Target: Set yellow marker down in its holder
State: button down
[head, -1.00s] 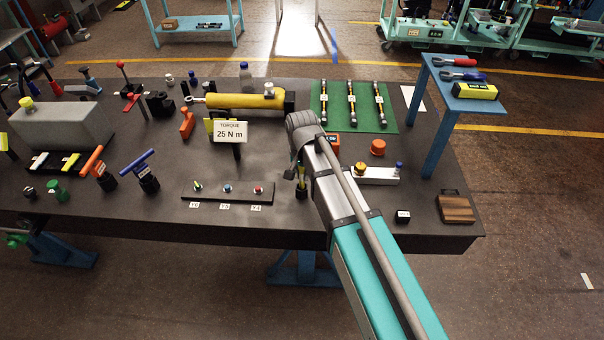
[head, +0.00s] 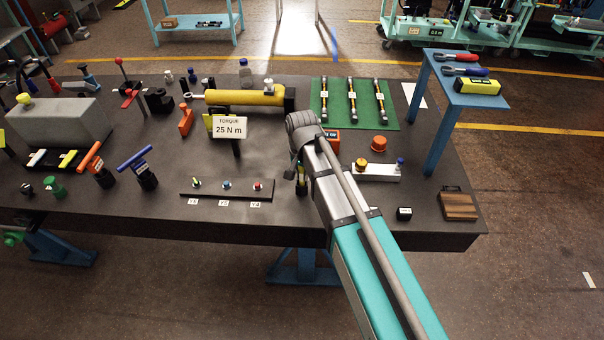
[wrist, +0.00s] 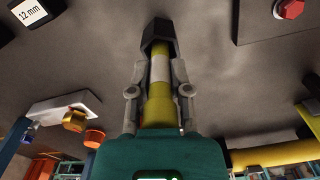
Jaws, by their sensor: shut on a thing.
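The yellow marker (wrist: 158,105), with a pale band, is between the two fingers of my gripper (wrist: 160,92) in the wrist view. Its far end meets a dark hexagonal cup (wrist: 159,35), which looks like its holder. The end is hidden inside the cup, so I cannot tell how deep it sits. In the head view my gripper (head: 301,178) is low over the front middle of the table, partly hidden by my arm. A bit of yellow and a dark shape show there.
A dark strip with several small coloured fittings (head: 226,190) lies just left. A white block with a gold knob (head: 376,172), an orange cap (head: 379,144) and a small black block (head: 404,214) are at right. The torque sign (head: 229,128) stands behind, left.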

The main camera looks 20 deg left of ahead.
jog(key=shift+f, duration=0.25)
jog(key=shift+c, duration=2.4)
grip_release()
jog(key=shift+r, duration=0.15)
notch_tip(320, 180, up, 11)
jog(key=p, duration=1.1)
jog(key=shift+r, duration=0.1)
jog(key=s+d+f+b, duration=0.1)
jog(key=s+d, duration=0.1)
jog(key=d, duration=1.6)
jog(key=s+d+f+b, duration=0.1)
jog(key=s+d, duration=0.2)
jog(key=d, duration=1.5)
jog(key=shift+s+d+f, duration=0.15)
jog(key=shift+s, duration=0.1)
